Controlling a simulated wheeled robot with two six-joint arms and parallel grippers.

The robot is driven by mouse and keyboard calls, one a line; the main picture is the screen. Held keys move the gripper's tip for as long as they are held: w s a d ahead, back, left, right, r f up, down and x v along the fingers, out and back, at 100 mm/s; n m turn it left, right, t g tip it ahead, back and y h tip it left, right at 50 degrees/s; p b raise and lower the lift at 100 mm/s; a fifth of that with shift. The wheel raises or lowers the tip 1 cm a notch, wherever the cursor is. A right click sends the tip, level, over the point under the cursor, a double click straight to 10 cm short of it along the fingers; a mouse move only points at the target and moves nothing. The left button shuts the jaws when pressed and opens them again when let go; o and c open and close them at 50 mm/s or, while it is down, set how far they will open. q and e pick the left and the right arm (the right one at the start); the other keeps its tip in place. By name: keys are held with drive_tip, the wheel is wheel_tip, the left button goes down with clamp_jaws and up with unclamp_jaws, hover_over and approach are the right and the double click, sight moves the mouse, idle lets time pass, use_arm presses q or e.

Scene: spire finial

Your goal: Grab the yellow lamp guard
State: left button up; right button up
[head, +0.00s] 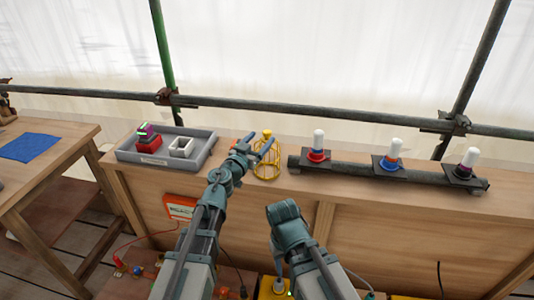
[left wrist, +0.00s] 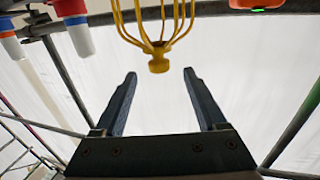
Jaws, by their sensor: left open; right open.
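The yellow lamp guard (head: 266,170) is a wire cage with a knob on top, standing on the wooden bench just right of my left gripper in the head view. My left gripper (head: 260,145) is open and empty, with its fingers close to the upper part of the guard. In the left wrist view the guard (left wrist: 158,62) hangs inverted at the top centre, its knob just past the open fingertips (left wrist: 158,75) and centred between them. Part of the cage is out of that view. My right arm is low in the head view; its gripper fingers do not show.
A grey tray (head: 203,158) with a red block (head: 148,144) and a white block (head: 182,147) stands left. A dark pipe rail (head: 350,167) with several white-topped lamps lies right. A scaffold tube crosses behind. A blue cloth (head: 30,147) lies on the left table.

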sight(265, 134)
use_arm(q)
drive_tip(key=shift+w+d, duration=0.1)
drive_tip(key=x, duration=0.5)
drive_tip(key=shift+r, duration=0.1)
clamp_jaws()
idle(0.3)
